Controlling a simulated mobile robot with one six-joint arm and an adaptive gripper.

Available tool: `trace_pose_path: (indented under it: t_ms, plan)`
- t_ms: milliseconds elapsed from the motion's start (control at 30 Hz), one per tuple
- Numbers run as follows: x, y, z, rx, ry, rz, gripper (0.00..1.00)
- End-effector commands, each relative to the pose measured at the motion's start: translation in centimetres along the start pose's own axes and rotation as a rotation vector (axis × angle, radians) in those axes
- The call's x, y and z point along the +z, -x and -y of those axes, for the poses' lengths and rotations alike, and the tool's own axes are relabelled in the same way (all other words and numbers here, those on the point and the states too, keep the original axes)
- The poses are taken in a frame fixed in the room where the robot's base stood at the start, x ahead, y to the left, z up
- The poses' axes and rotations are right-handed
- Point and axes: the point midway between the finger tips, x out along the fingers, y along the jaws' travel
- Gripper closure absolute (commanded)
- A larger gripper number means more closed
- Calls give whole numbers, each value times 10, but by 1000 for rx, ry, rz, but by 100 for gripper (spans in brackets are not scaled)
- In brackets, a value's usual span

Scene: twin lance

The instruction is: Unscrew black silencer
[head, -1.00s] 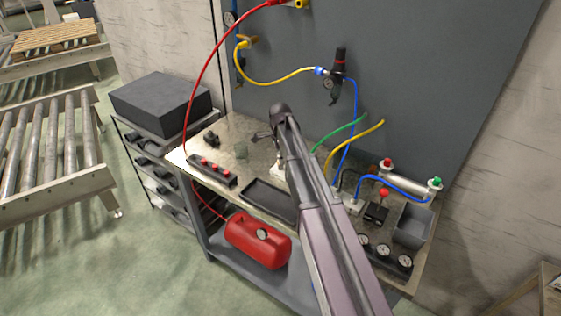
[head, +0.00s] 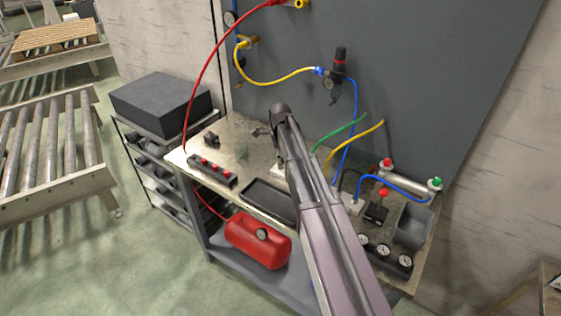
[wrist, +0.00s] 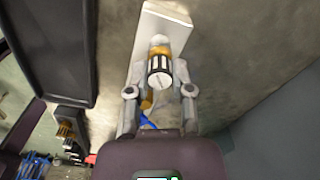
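In the wrist view, the black silencer (wrist: 160,74) is a short ribbed dark cylinder with a pale round end. It sits on a brass-coloured fitting at a pale block (wrist: 165,28). My gripper (wrist: 161,66) has one finger on each side of the silencer. The fingers are very close to its sides, and I cannot tell whether they touch it. In the head view my arm hides the silencer and most of the gripper.
A dark tray (head: 270,184) lies on the workbench (head: 233,128). A strip with red knobs (head: 212,170) is at its left. Gauges, a grey bin (head: 413,228) and hoses crowd the right side. A red tank (head: 258,240) is on the shelf below.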

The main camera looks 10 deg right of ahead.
Motion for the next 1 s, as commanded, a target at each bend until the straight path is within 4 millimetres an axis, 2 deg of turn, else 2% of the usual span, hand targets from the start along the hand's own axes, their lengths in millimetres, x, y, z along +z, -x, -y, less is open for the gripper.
trace_pose_path:
  t_ms: [367, 1000]
  plan:
    - [0, 0, 2, -3, 80, -1, 100]
    - [0, 1, 3, -5, 572, -2, 100]
